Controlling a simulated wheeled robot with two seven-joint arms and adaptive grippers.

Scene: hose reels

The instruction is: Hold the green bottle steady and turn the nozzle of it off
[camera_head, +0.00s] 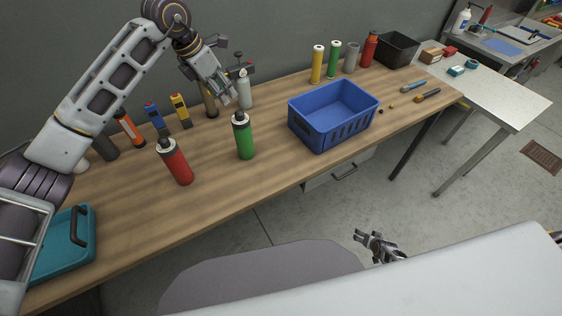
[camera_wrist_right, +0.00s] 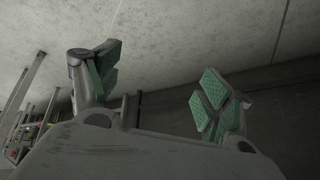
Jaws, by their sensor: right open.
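A green bottle (camera_head: 244,142) with a dark cap or nozzle (camera_head: 239,118) stands upright on the wooden workbench, between a red bottle and the blue basket. My left gripper (camera_head: 226,95) hangs just above and behind its top, pointing down and to the right. They look apart, and the gap between its fingers is too small to read. My right gripper (camera_head: 368,240) is low in front of the bench, far from the bottle. The right wrist view shows its fingers (camera_wrist_right: 158,85) with green pads spread wide and nothing between them. A second, slimmer green bottle (camera_head: 333,60) stands at the back.
The red bottle (camera_head: 176,163) stands left of the green one. A blue basket (camera_head: 322,142) is to its right. A grey-white bottle (camera_head: 244,90) stands behind, near my left gripper. A teal case (camera_head: 85,245) lies at the left. The bench front around the green bottle is clear.

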